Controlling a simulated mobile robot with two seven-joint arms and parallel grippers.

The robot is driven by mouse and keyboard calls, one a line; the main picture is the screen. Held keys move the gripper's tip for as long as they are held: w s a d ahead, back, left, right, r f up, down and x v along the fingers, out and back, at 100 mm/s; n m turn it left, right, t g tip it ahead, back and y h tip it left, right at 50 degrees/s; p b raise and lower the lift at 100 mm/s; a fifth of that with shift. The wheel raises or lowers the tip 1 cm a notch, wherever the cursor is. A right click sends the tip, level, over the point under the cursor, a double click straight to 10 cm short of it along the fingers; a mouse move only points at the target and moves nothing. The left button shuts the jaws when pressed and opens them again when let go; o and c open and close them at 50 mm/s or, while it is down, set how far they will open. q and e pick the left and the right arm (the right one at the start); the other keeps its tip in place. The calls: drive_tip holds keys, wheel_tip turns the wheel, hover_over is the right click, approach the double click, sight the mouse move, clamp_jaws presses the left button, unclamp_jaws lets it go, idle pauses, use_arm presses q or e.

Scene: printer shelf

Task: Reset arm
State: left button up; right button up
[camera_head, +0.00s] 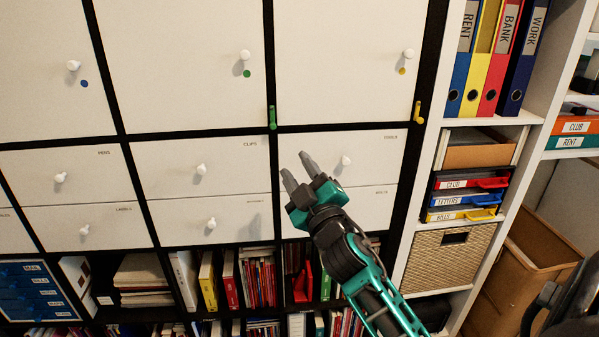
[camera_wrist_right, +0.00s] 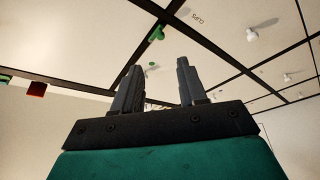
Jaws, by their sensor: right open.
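My right gripper (camera_head: 298,168) is teal and dark grey and comes in from the lower right in the head view. Its fingers are apart with nothing between them, in front of the drawer right of the one marked CLIPS. In the right wrist view the two fingers (camera_wrist_right: 158,85) stand apart and empty, with white cabinet fronts behind them. The gripper hides part of the drawers behind it. My left gripper is in neither view.
White cupboard doors (camera_head: 178,60) and drawers (camera_head: 205,180) with white knobs are shut. A green key (camera_head: 272,117) and a yellow key (camera_head: 418,112) stick out. Binders (camera_head: 492,60), trays (camera_head: 465,197) and a wicker basket (camera_head: 448,258) fill the right shelf. A brown bin (camera_head: 515,270) stands lower right.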

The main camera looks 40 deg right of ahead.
drive_tip(key=shift+s, duration=0.15)
idle(0.4)
drive_tip(key=s+a+f+m+g+y, duration=0.1)
drive_tip(key=s+a+f+g+y, duration=0.2)
drive_tip(key=f, duration=0.6)
drive_tip(key=s+a+f+m+g+y, duration=0.15)
drive_tip(key=a+f, duration=0.25)
drive_tip(key=f, duration=0.5)
drive_tip(key=s+a+f+m+g+y, duration=0.1)
drive_tip(key=s+a+f+g, duration=0.1)
drive_tip(key=s+a+f, duration=0.3)
drive_tip(key=s+a+f+g+y, duration=0.1)
drive_tip(key=s+a+f+g, duration=0.2)
drive_tip(key=s+f, duration=0.5)
drive_tip(key=shift+s+a+f+m, duration=0.3)
drive_tip(key=shift+s+a, duration=0.3)
drive_tip(key=shift+a, duration=0.25)
drive_tip(key=shift+o, duration=0.4)
drive_tip(key=shift+r, duration=0.1)
